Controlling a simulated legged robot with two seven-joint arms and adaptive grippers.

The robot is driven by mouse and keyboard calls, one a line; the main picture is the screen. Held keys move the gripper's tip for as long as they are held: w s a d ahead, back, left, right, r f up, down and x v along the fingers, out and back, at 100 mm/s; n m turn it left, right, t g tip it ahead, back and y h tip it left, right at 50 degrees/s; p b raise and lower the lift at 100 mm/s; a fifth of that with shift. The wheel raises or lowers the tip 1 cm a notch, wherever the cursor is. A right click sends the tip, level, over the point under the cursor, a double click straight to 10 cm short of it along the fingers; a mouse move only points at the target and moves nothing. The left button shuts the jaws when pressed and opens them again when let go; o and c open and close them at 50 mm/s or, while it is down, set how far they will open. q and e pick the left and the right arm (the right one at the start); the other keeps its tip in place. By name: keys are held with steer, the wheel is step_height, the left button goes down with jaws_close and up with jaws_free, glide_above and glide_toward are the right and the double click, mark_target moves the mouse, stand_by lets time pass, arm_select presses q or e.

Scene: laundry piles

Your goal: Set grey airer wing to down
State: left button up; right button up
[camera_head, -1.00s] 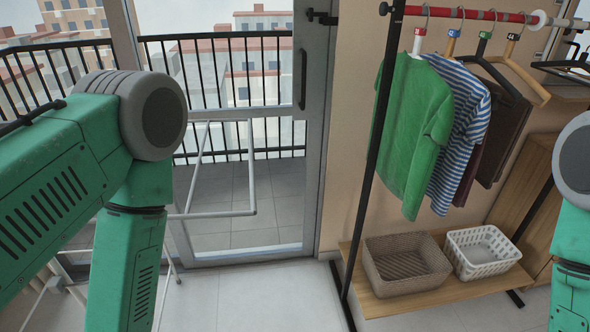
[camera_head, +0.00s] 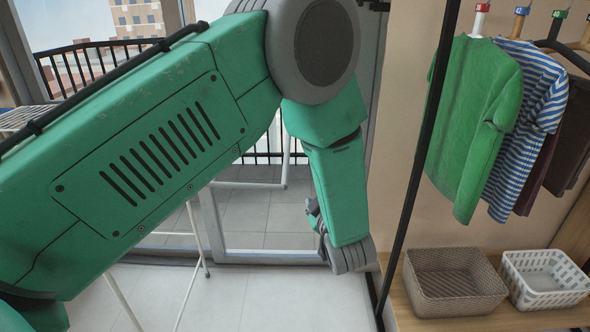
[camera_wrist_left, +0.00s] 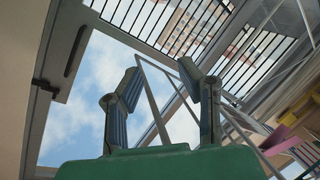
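The grey airer's wing is a thin pale tube frame. In the head view its upright bar (camera_head: 286,160) and part of its lower bar show beyond my left arm, in front of the balcony door; my arm hides the rest. A thin airer leg (camera_head: 193,262) stands on the floor below the arm. My left gripper (camera_head: 316,222) is low near the door frame, right of the wing, mostly hidden by its own wrist. In the left wrist view, the left gripper (camera_wrist_left: 161,75) is open, with the wing's tubes (camera_wrist_left: 150,95) showing between its fingers; contact cannot be told. My right gripper is out of view.
A clothes rack post (camera_head: 421,150) stands close to the right of my left gripper, with a green shirt (camera_head: 470,120) and striped shirt (camera_head: 525,125) hanging beyond. A brown basket (camera_head: 452,282) and white basket (camera_head: 545,278) sit on the low shelf. Pale floor (camera_head: 270,300) is clear.

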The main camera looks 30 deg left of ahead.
mark_target(288, 148)
arm_select(q)
step_height(288, 148, up, 10)
steer(key=s+d+n+g+y+b, duration=0.1)
steer(key=n+g+y+b, duration=0.6)
steer(key=n, duration=1)
steer(key=shift+g+h, duration=0.3)
steer(key=shift+h, duration=0.3)
steer(key=b+x, duration=0.1)
steer(key=x, duration=1)
steer(key=shift+w+a+f, duration=0.1)
steer(key=shift+a+f, duration=0.05)
steer(key=shift+a, duration=0.05)
steer(key=shift+d, duration=0.35)
steer(key=c, duration=0.7)
steer(key=shift+a, duration=0.15)
jaws_close()
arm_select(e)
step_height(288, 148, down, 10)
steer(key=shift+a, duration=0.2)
